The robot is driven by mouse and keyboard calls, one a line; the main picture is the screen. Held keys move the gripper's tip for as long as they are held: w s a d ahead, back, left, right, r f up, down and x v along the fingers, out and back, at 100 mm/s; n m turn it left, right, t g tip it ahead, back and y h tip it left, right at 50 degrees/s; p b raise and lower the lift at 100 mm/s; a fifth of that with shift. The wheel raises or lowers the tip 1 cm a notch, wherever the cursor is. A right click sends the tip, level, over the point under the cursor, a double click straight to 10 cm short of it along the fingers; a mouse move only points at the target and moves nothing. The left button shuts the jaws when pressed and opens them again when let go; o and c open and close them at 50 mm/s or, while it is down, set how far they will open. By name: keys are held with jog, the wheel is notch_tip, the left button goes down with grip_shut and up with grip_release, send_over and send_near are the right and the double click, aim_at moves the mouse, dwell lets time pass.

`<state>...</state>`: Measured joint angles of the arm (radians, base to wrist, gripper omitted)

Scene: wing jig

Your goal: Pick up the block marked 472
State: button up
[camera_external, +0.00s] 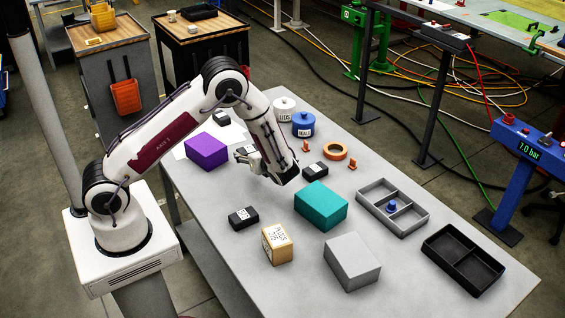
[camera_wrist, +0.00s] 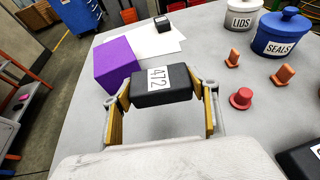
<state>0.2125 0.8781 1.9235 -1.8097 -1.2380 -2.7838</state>
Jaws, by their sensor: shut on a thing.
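The block marked 472 (camera_wrist: 163,85) is black with a white label, and its number reads sideways in the wrist view. My gripper (camera_wrist: 163,95) is shut on it, with one yellowish finger at each side. In the external view my gripper (camera_external: 250,156) is over the left part of the grey table, just right of the purple block. The held block is largely hidden there by my arm and fingers. I cannot tell whether it touches the table.
A purple block (camera_wrist: 117,62) stands close on the left. A SEALS jar (camera_wrist: 281,34), a LIDS jar (camera_wrist: 243,14) and a red plug (camera_wrist: 241,98) are to the right. Teal (camera_external: 320,206) and grey (camera_external: 352,261) blocks and a black tray (camera_external: 432,246) stand nearer the external camera.

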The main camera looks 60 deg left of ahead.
aim_at(250, 150)
jog(key=shift+r, duration=1.6)
